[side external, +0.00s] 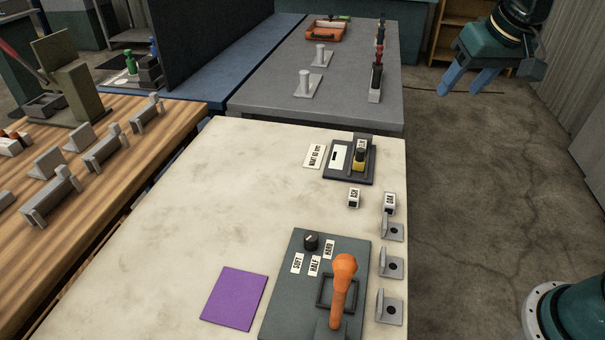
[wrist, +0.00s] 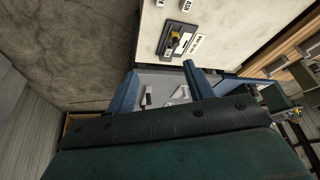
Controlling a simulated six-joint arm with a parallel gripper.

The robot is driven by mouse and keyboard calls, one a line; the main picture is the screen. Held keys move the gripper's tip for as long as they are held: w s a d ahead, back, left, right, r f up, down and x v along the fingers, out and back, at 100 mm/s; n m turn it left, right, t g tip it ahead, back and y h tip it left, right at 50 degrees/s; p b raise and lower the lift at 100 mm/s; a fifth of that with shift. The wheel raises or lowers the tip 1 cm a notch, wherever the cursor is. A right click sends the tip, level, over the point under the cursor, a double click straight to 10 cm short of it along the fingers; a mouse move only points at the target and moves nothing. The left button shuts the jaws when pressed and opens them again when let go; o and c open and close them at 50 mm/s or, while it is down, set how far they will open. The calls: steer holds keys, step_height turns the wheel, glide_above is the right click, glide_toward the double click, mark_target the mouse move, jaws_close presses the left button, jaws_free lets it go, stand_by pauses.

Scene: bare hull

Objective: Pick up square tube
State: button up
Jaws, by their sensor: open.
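I cannot tell for sure which thing is the square tube. Several grey, square-edged metal pieces (side external: 54,198) lie on the wooden bench at the left in the side view. Two light grey upright posts on flat bases (side external: 304,86) stand on the grey table. My gripper (side external: 468,88) hangs in the air at the upper right of the side view, over the floor and to the right of the grey table. Its two blue fingers are apart with nothing between them. The wrist view shows the spread fingers (wrist: 160,76), with part of the grey table beyond them.
The pale table (side external: 170,220) holds a purple square (side external: 234,299), a panel with an orange-handled lever (side external: 342,285), small labelled blocks, grey brackets (side external: 390,268) and a dark device (side external: 350,160). The grey table (side external: 262,95) carries an orange tray (side external: 325,33). A dark partition (side external: 210,40) stands behind.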

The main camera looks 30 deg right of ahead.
steer(key=w+d+f+m+h, duration=0.1)
steer(key=w+f+m, duration=0.1)
steer(key=w+f, duration=0.7)
steer(key=w+d+f+m+g+h, duration=0.1)
steer(key=w+d+f+m, duration=0.1)
steer(key=w+f, duration=0.8)
steer(key=w+m, duration=0.1)
steer(key=w, duration=0.6)
steer(key=shift+d+f+g, duration=0.25)
steer(key=shift+g, duration=0.05)
glide_above(362, 142)
steer(key=s+a, duration=0.2)
steer(key=shift+f, duration=3.9)
steer(key=shift+x, duration=2.6)
steer(key=shift+d, duration=0.1)
steer(key=shift+c, duration=0.2)
steer(key=c, duration=1.1)
